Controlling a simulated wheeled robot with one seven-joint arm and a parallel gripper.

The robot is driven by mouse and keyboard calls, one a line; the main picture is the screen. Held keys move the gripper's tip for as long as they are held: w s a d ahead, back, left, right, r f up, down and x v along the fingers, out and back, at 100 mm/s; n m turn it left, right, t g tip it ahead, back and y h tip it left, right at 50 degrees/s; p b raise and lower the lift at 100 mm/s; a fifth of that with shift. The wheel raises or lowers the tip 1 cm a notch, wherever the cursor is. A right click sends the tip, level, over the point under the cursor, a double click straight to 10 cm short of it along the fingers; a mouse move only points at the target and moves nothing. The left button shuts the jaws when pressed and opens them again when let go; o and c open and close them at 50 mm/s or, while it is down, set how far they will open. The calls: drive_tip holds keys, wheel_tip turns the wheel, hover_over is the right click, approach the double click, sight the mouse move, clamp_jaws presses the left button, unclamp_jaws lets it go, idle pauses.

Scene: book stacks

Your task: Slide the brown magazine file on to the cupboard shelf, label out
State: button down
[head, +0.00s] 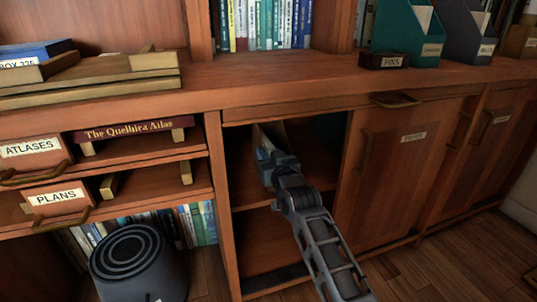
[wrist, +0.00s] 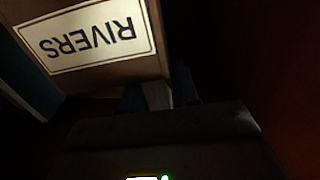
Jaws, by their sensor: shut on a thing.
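The brown magazine file (wrist: 156,78) fills the upper part of the wrist view. Its cream label reads RIVERS, upside down in that view, and faces my wrist camera. In the head view a tan part of the file (head: 262,136) shows beyond my gripper (head: 266,160), inside the open cupboard. My gripper, also in the wrist view (wrist: 160,95), is shut on the file's near side. The cupboard shelf (head: 242,190) shows below and left of my gripper. My gripper and arm hide most of the file in the head view, and I cannot tell whether it touches the shelf.
A teal file (head: 330,128) stands at the right inside the cupboard, also at the left in the wrist view (wrist: 28,75). The closed door (head: 385,180) bounds the opening on the right, the post (head: 222,190) on the left. A dark round bin (head: 135,262) stands on the floor.

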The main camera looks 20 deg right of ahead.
drive_tip(key=shift+f, duration=0.75)
idle(1.2)
